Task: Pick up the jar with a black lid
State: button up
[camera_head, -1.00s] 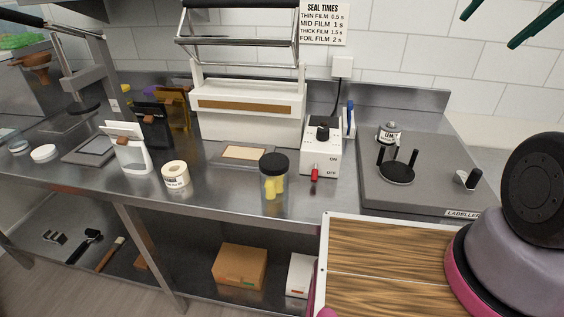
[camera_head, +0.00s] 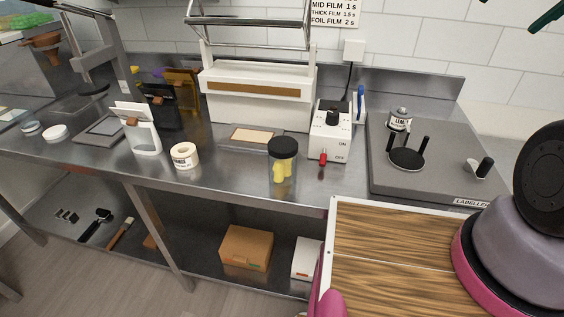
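A clear jar with a black lid (camera_head: 282,160) stands upright near the front edge of the steel worktop, with yellow pieces inside. It stands in front of the heat sealer and left of the white control box. My gripper is not in view. Only rounded dark, mauve and pink parts (camera_head: 510,240), which look like my own body, show at the lower right, well apart from the jar.
The white control box (camera_head: 331,132) with a red switch is just right of the jar. A label roll (camera_head: 184,156) and a white holder (camera_head: 142,132) stand to its left. The heat sealer (camera_head: 258,98) is behind, the grey labeller (camera_head: 432,160) to the right. A wood-patterned board (camera_head: 390,265) lies in front right.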

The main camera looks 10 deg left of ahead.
aim_at(282, 173)
jog(key=k+j+u, duration=0.15)
jog(key=k+u, duration=0.2)
jog(key=k+j+u, duration=0.25)
jog(key=k+u, duration=0.15)
jog(key=k+j+u, duration=0.35)
